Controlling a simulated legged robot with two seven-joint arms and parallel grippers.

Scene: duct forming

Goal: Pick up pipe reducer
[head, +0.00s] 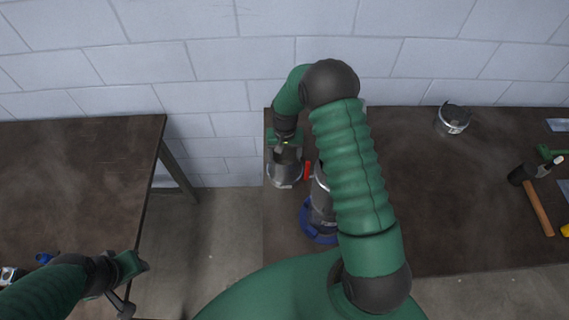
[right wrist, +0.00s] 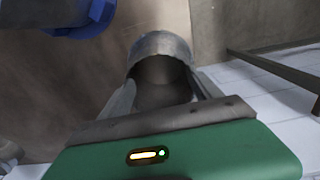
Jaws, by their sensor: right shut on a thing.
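The pipe reducer (head: 285,174) is a grey metal, open-ended tube piece near the left end of the right-hand table. My right gripper (head: 287,150) is shut on it from above. In the right wrist view the reducer (right wrist: 161,47) sits between the two fingers, with its round opening showing. I cannot tell whether it touches the table. My left gripper (head: 124,286) is low on the left, by the edge of the left table and away from the reducer. I cannot tell whether its jaws are open.
A grey device with a blue base (head: 312,222) stands just right of the reducer, partly hidden by my right arm. A metal ring-like part (head: 453,119) and a hammer (head: 537,200) lie farther right. A floor gap separates the left table (head: 75,180) from the right table (head: 445,210).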

